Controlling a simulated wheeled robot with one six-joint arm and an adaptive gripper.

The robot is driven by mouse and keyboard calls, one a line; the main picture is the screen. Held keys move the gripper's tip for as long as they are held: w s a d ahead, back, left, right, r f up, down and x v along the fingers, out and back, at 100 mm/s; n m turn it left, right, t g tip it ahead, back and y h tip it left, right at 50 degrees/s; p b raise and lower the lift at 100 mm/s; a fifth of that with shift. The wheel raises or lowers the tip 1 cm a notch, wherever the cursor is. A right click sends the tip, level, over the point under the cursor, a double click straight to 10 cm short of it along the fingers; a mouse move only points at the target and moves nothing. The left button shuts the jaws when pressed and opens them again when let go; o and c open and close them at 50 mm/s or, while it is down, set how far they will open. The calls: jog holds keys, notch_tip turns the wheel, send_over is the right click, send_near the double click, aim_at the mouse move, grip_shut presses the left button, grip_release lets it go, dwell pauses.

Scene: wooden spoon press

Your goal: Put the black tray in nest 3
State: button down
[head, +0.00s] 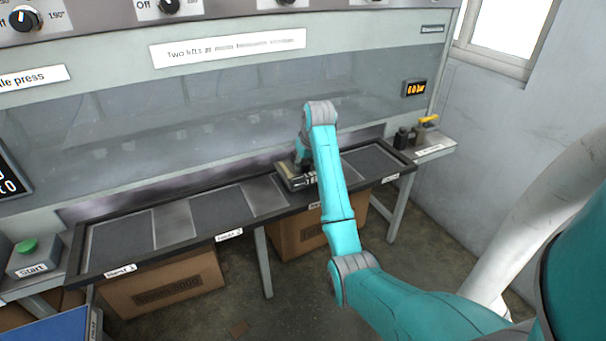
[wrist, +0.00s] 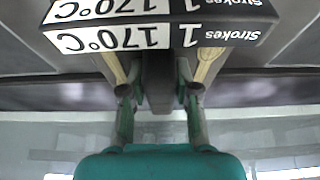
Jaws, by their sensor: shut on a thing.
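My gripper (head: 304,160) is shut on the black tray (head: 293,183), over the third nest from the left on the press bed. The arm hides the tray's right part and much of that nest. I cannot tell whether the tray rests in the nest or is just above it. In the wrist view, my gripper's fingers (wrist: 160,92) stand at the tray, whose label plate (wrist: 150,38) reads "170°C", "1" and "Strokes" upside down. Pale wooden spoon parts (wrist: 207,66) show beside the fingers. The label below the nest is mostly covered by the arm.
Nest 1 (head: 122,239) and nest 2 (head: 217,211) are empty, as is the rightmost nest (head: 373,162). A green start button (head: 26,246) is at the left. A yellow-handled valve (head: 428,121) is at the right. The press panel rises behind the bed.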

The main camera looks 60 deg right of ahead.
jog(key=shift+f, duration=1.8)
jog(key=shift+f, duration=0.15)
jog(key=c, duration=0.8)
grip_release()
jog(key=shift+c, duration=0.2)
